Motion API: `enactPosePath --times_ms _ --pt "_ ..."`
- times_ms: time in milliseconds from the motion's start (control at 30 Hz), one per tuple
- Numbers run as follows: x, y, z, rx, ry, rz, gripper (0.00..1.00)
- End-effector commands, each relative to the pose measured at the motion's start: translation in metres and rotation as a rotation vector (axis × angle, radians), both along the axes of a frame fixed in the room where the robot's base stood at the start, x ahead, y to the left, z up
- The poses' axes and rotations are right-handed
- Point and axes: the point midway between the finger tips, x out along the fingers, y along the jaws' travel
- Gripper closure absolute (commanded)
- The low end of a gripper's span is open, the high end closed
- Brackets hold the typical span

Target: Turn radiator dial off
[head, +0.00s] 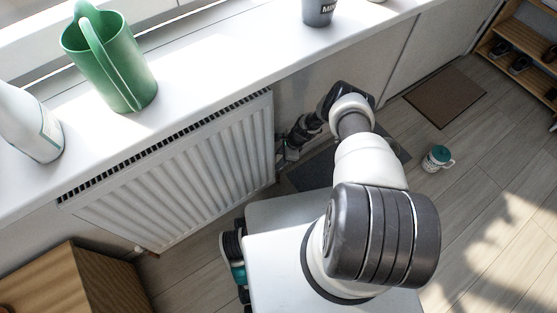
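The white ribbed radiator (185,170) is mounted on the wall under the window sill, left of my arm. My arm reaches forward and bends down beside the radiator's right end. My gripper (281,160) is small and dark in this view, close to the radiator's right edge. I cannot tell whether it touches anything or how far its fingers are apart. The radiator dial cannot be made out; the wrist and gripper cover the area at that end.
On the white sill (215,75) stand a green watering can (125,75), a white bottle (28,125) and a dark grey cup (319,10). A mug with a teal lid (437,158) stands on the floor at right. A brown mat (444,96) and shoe shelf (525,50) lie beyond. A wooden cabinet (85,285) stands lower left.

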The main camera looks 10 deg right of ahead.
Motion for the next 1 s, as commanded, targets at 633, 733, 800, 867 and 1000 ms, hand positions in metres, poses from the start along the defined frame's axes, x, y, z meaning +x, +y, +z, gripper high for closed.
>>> enactPosePath --times_ms 633,733,800,867,1000 --pt "0.0001 -0.0001 0.0003 0.000 0.000 0.138 0.60" --pt "0.0001 -0.0001 0.0002 0.000 0.000 0.138 0.60" --pt "0.0001 -0.0001 0.0002 0.000 0.000 0.138 0.60" --pt "0.0001 -0.0001 0.0002 0.000 0.000 0.138 0.60" --pt "0.0006 -0.0019 0.0058 0.000 0.000 0.137 0.60"
